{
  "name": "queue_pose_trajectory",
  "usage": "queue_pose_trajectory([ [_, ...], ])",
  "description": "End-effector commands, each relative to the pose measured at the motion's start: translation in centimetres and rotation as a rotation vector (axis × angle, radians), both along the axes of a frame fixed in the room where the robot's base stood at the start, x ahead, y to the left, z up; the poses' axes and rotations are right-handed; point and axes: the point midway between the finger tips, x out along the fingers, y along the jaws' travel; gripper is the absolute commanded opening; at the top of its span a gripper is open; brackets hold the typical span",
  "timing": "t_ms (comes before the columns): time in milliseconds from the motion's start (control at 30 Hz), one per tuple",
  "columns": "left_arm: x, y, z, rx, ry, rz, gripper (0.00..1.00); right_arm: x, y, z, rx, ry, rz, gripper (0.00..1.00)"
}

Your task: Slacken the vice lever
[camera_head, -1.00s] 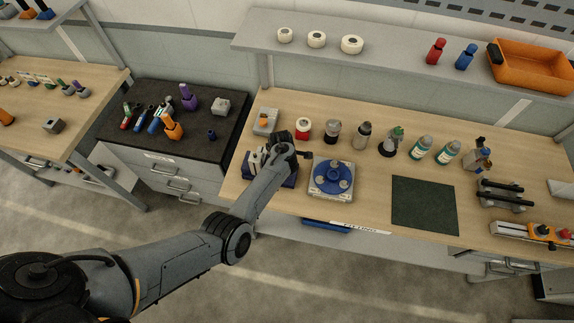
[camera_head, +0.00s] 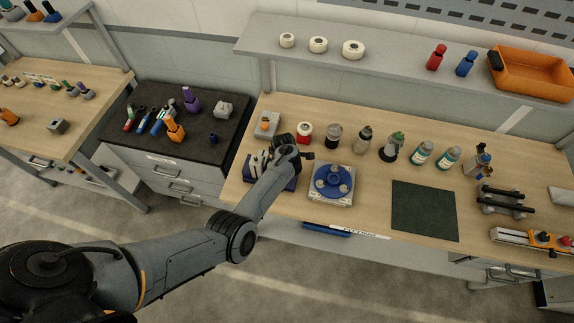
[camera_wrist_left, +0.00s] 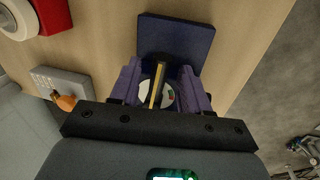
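The vice (camera_head: 283,185) is a dark blue block near the left front of the wooden bench, partly hidden by my left arm. Its flat blue part (camera_wrist_left: 176,38) also shows in the left wrist view. Close in front of my left wrist, a thin yellowish bar (camera_wrist_left: 157,86), perhaps the lever, stands over a pale disc (camera_wrist_left: 146,96) with green and red marks. Purple-blue pieces flank the bar, apart from it; I cannot tell whether they are vice jaws or my fingers. My left gripper (camera_head: 277,145) is at the vice, fingertips not clearly distinguishable. My right gripper is out of view.
A blue round fixture (camera_head: 331,181) on a pale base stands right of the vice. A grey box with an orange knob (camera_head: 267,124) and a red-and-white item (camera_head: 304,131) are behind it. Several bottles line the back. A dark green mat (camera_head: 424,210) lies clear farther right.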

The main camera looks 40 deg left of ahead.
Motion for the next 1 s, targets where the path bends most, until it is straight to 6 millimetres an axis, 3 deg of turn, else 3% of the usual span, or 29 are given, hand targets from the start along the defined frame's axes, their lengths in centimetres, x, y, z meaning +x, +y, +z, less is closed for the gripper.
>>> queue_pose_trajectory([
  [367, -0.1, -0.1, 1.2, 0.001, -0.001, 0.000, 0.46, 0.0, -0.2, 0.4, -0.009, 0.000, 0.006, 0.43],
  [800, -1.4, -0.5, 8.2, 0.002, -0.002, -0.001, 0.46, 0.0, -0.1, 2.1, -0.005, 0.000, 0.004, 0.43],
  [1000, -1.8, -0.7, 10.2, 0.002, 0.000, -0.001, 0.46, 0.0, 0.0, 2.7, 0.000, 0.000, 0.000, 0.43],
])
